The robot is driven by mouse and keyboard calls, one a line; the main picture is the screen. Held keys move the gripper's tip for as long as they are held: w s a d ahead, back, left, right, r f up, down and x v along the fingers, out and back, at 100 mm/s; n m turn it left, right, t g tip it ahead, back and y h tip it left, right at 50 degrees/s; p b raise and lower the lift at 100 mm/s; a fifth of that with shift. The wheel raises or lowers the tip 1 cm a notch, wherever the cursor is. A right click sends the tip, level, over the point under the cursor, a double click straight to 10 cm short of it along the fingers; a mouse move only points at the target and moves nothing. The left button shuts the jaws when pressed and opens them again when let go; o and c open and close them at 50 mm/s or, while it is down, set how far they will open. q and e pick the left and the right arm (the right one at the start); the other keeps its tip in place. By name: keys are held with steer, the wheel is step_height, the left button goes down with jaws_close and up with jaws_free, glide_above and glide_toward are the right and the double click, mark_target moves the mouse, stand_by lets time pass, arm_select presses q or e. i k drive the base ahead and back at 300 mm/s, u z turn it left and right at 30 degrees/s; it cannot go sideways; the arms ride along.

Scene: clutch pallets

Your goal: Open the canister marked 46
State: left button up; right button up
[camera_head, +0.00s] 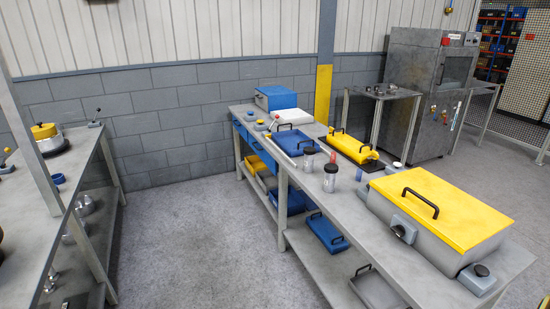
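No number 46 can be read on anything from here, so I cannot tell which container is the marked canister. Small dark-lidded jars stand on the long grey workbench (385,222): one jar (308,160) near its left edge and another clear jar (330,179) just nearer to me. A smaller dark-topped container (396,168) stands farther right. Neither of my grippers is in view.
A large grey box with a yellow lid (440,207) fills the bench's near end. A yellow-topped tray (352,147), a blue tray (296,142) and a blue box (275,98) stand farther back. A left bench holds a yellow-lidded pot (46,138). The floor (190,220) between the benches is clear.

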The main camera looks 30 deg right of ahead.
mark_target(308, 163)
steer(key=i, duration=2.8)
steer(key=z, duration=2.8)
